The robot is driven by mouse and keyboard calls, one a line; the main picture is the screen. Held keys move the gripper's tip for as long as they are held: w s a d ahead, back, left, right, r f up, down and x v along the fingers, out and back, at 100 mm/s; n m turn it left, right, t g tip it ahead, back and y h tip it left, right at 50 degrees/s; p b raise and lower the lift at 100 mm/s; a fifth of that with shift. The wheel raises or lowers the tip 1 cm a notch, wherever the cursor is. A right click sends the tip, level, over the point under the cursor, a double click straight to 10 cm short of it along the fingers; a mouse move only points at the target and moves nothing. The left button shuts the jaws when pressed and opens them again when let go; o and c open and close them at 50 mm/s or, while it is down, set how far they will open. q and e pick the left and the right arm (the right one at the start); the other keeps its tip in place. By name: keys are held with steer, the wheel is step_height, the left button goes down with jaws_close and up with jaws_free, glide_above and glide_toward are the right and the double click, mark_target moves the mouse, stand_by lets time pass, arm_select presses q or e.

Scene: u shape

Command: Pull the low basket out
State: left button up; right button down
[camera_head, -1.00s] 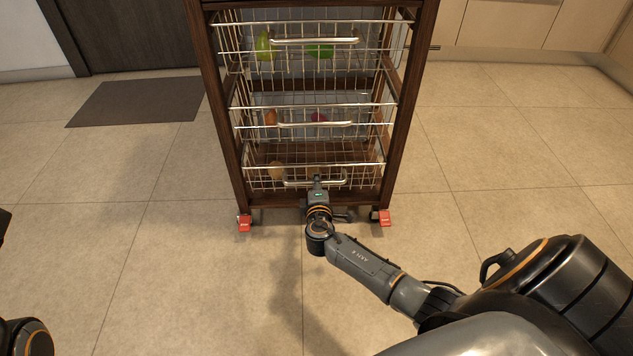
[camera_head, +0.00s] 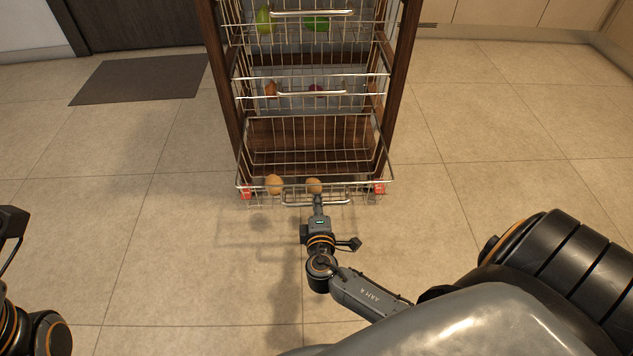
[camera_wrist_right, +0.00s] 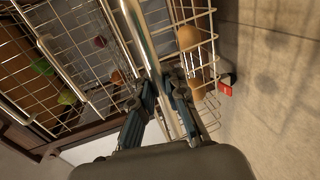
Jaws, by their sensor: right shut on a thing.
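The low wire basket (camera_head: 310,157) is slid well out of the dark wooden trolley in the head view. Two brown round items (camera_head: 274,184) lie near its front. My right gripper (camera_head: 318,203) is shut on the handle bar of the low basket. In the right wrist view, the fingers (camera_wrist_right: 165,95) close around the metal handle (camera_wrist_right: 148,55), with the basket wires beyond. Parts of my left arm (camera_head: 12,225) show at the left edge of the head view; its fingertips cannot be made out.
The middle basket (camera_head: 350,98) and top basket (camera_head: 360,33) sit inside the trolley, holding fruit or vegetables. Red caster brakes (camera_head: 246,191) are at the trolley's feet. A dark mat (camera_head: 140,80) lies at the back left. The tiled floor (camera_head: 170,260) in front is clear.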

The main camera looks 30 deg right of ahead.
steer(key=shift+f+v, duration=0.1)
steer(key=shift+v, duration=0.65)
steer(key=shift+f+v, duration=0.15)
steer(key=shift+v, duration=0.65)
steer(key=c, duration=1.4)
jaws_free()
steer(key=v, duration=1.2)
steer(key=shift+s, duration=0.1)
